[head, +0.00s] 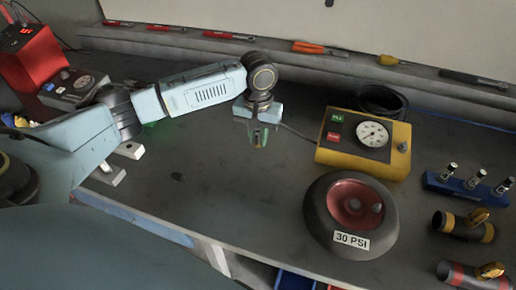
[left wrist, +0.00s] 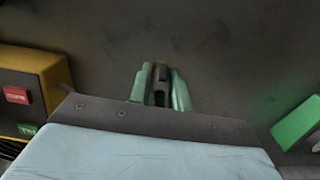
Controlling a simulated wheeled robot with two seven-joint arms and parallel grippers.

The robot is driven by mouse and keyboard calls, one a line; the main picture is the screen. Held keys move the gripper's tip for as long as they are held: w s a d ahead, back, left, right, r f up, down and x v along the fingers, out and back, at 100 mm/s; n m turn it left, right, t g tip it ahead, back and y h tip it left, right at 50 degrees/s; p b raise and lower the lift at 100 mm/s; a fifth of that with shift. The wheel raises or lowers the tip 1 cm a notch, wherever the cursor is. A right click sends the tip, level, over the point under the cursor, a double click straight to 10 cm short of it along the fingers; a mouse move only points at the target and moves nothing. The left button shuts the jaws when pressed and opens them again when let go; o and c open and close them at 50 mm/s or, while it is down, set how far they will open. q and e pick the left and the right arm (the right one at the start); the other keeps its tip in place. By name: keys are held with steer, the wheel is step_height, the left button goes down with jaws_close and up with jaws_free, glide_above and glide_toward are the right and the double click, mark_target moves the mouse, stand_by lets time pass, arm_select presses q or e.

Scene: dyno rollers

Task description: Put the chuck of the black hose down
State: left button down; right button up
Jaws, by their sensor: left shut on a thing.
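My left gripper (head: 259,138) hangs over the middle of the dark bench, left of the yellow inflator box (head: 362,145). It is shut on the chuck (left wrist: 160,86), a dark, narrow piece with a small orange-brown end. The chuck sits between the two pale green fingers in the left wrist view. In the head view the fingers mostly hide it. The thin black hose (head: 298,131) runs from the gripper toward the yellow box, and a black coil (head: 381,101) lies behind that box. I cannot tell whether the chuck touches the bench.
A dark wheel with a red hub (head: 352,204) and a "30 PSI" label lies in front of the yellow box. A blue stand with valves (head: 468,189) is at the right. A red device (head: 30,58) stands at the far left. Bench around the gripper is clear.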

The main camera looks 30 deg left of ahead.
mark_target(258, 157)
arm_select(q)
step_height(258, 157, down, 5)
steer(key=shift+r, duration=0.1)
arm_select(e)
steer(key=shift+w+f, duration=0.25)
steer(key=shift+w, duration=0.1)
arm_select(q)
steer(key=c, duration=1.3)
jaws_free()
steer(key=shift+r, duration=0.15)
step_height(258, 157, up, 12)
steer(key=shift+f+p, duration=0.1)
steer(key=shift+p, duration=0.25)
arm_select(e)
steer(key=shift+r, duration=0.6)
steer(key=shift+r, duration=0.1)
